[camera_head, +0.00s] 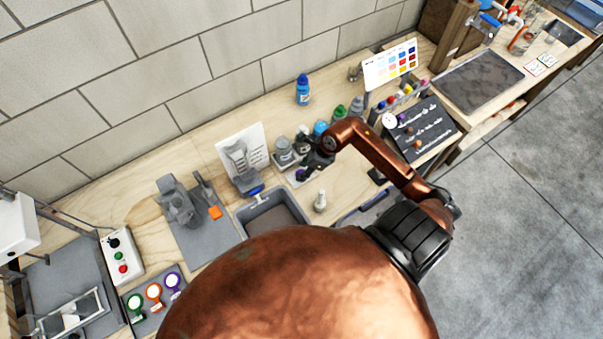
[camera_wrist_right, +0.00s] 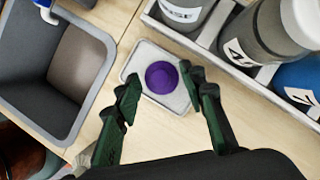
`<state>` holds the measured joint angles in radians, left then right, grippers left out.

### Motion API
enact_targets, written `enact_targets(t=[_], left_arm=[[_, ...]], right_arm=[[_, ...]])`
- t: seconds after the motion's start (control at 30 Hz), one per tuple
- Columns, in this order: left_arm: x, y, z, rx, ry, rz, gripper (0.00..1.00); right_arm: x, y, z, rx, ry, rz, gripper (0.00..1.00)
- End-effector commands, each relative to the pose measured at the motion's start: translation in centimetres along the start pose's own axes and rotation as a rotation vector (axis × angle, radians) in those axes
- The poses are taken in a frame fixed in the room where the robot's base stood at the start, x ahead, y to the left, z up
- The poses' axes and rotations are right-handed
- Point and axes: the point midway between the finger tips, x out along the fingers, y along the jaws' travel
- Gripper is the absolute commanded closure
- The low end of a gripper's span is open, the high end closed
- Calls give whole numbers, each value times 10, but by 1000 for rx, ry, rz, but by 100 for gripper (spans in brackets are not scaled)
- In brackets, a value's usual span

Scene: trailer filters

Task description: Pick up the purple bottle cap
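The purple bottle cap (camera_wrist_right: 162,77) lies on a small light tray (camera_wrist_right: 137,66) in the right wrist view. In the head view the cap (camera_head: 300,174) is a small purple spot by the end of my right arm. My right gripper (camera_wrist_right: 166,98) is open, with one dark green finger on each side near the cap. The right finger's tip is close to the cap's edge; I cannot tell if it touches. In the head view my right gripper (camera_head: 312,172) is small and dark. My left gripper is not in view.
A grey bin (camera_wrist_right: 88,65) stands left of the small tray. A rack with grey bottles (camera_wrist_right: 255,40) and a blue one (camera_wrist_right: 300,82) stands to the right. In the head view a small pale bottle (camera_head: 320,201) stands near my right gripper.

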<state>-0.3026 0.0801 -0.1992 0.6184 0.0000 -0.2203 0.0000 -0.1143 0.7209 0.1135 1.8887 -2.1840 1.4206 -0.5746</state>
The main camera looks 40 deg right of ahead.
Motion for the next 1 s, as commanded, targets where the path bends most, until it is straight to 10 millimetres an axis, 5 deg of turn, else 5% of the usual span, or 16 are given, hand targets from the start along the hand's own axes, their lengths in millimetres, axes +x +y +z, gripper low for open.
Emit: enact_targets(t=[0.3,0.73,1.0], left_arm=[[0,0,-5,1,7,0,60],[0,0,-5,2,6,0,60],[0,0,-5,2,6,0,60]], right_arm=[[7,0,1,-3,0,0,62],[7,0,1,-2,0,0,92],[6,0,1,-3,0,0,93]])
